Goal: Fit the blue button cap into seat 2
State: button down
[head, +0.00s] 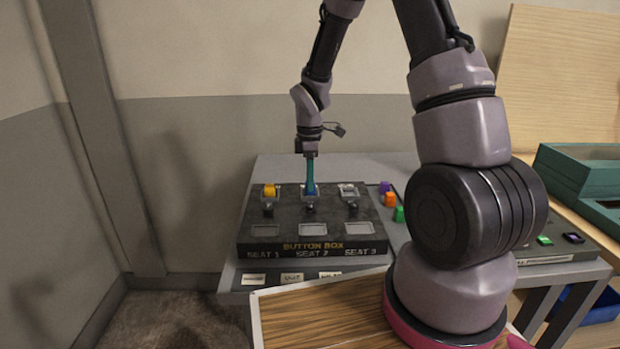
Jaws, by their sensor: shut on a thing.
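The button box (283,229) is a dark panel on the grey table, with labels for seat 1, seat 2 and seat 3. My gripper (310,184) points straight down over the middle column, with teal fingers shut on the blue button cap (310,191). The cap is small and partly hidden by the fingers. It is at seat 2 (309,205), and I cannot tell whether it is inside the seat or just above it. A yellow cap (269,190) sits at seat 1. Seat 3 (348,190) shows a pale grey top with no coloured cap.
Purple (385,187), orange (390,199) and green (399,214) blocks lie just right of the box. A second panel (545,257) with small green and dark pieces is at the right, near a teal box (580,178). My arm hides the table between them.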

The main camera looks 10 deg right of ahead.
jog(key=shift+f, duration=0.4)
dwell(0.4)
jog(key=shift+c, duration=2.3)
grip_release()
notch_tip(320, 180, up, 11)
